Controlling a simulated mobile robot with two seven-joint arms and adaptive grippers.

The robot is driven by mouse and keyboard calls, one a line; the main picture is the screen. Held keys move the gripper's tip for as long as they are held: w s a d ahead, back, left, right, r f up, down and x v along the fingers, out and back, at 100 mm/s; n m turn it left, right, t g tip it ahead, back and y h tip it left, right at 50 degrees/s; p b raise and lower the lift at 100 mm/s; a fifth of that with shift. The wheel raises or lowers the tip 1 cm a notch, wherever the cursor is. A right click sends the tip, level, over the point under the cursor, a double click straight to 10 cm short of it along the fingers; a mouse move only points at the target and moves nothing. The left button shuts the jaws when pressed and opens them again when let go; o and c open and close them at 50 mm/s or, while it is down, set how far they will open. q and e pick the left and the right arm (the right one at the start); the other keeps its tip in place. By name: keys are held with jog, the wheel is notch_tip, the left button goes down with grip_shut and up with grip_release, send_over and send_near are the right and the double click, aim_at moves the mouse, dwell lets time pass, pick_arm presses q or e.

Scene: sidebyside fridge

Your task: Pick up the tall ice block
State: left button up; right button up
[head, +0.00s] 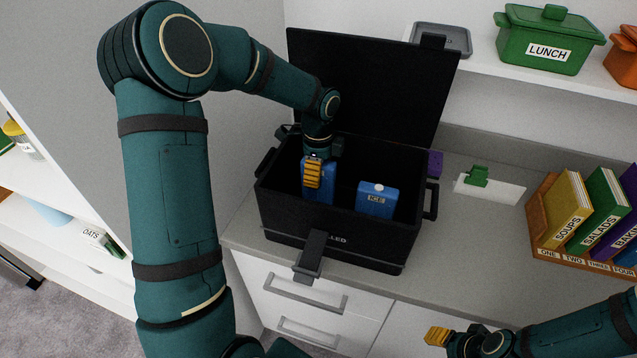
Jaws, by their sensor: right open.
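Two blue ice blocks are inside the open black cooler (330,243). The taller-looking block (325,188) is in the left half, partly hidden by my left gripper. The other block (376,205), labelled ICE with a pale cap, is in the right half. My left gripper (313,173) points down into the cooler at the taller block. One yellow finger shows in front of the block; the other finger is hidden, so its grip is unclear. My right gripper (437,337) is open and away from the cooler, at the lower right.
The cooler's lid (375,85) stands open at the back. A small white card with a green clip (490,186) and a book rack (585,262) stand on the counter to the right. A green lunch box (550,40) sits on the shelf above.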

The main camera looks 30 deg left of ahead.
pick_arm(q)
grip_shut()
jog(key=shift+r, duration=0.1)
